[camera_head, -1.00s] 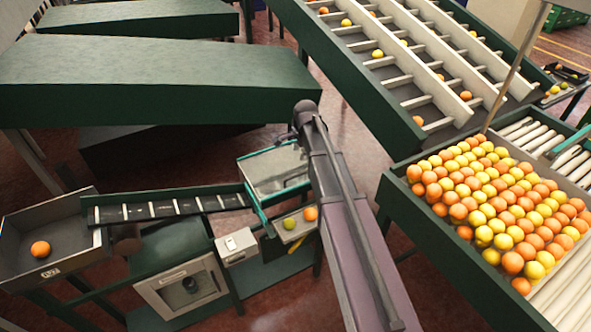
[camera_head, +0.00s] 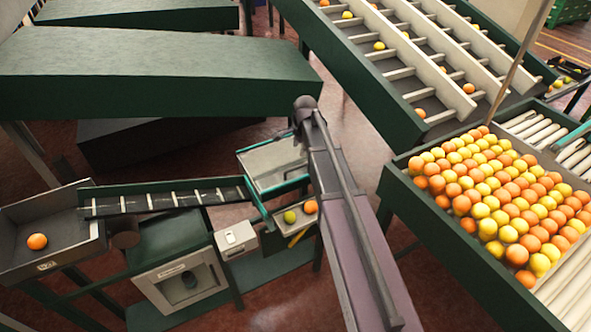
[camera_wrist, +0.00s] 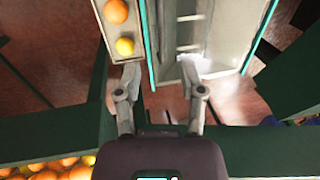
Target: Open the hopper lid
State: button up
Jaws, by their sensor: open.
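A grey box with teal edges (camera_head: 262,152), which looks like the hopper, stands left of my arm in the head view. It also shows at the top of the wrist view (camera_wrist: 232,45), with a pale inner surface. I cannot clearly tell its lid from the rest of it. My gripper (camera_wrist: 160,80) is open and empty in the wrist view. Its fingers are spread on either side of the near end of a teal edge strip. I cannot tell whether they touch it. In the head view my arm hides the gripper.
A small tray (camera_wrist: 122,72) with an orange and a yellow fruit lies beside the box. A narrow conveyor (camera_head: 165,202) leads to a bin (camera_head: 85,245) holding one orange. A large fruit-filled table (camera_head: 440,235) stands right. A sloped rack (camera_head: 350,85) stands behind.

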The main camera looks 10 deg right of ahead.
aim_at(296, 168)
jog(key=shift+w+a+f+b, duration=0.1)
jog(key=shift+w+f+b, duration=0.25)
jog(key=shift+f+b, duration=1.45)
jog(key=shift+w+a+f+b, duration=0.1)
jog(key=shift+w+f+b, duration=0.25)
jog(key=shift+f+b, duration=1.4)
jog(key=shift+w+a+f+b, duration=0.1)
jog(key=shift+w+f+b, duration=0.25)
jog(key=shift+f+b, duration=1.45)
jog(key=shift+f, duration=0.1)
grip_shut()
jog(key=shift+a, duration=0.3)
jog(key=shift+d, duration=0.2)
jog(key=shift+p, duration=0.35)
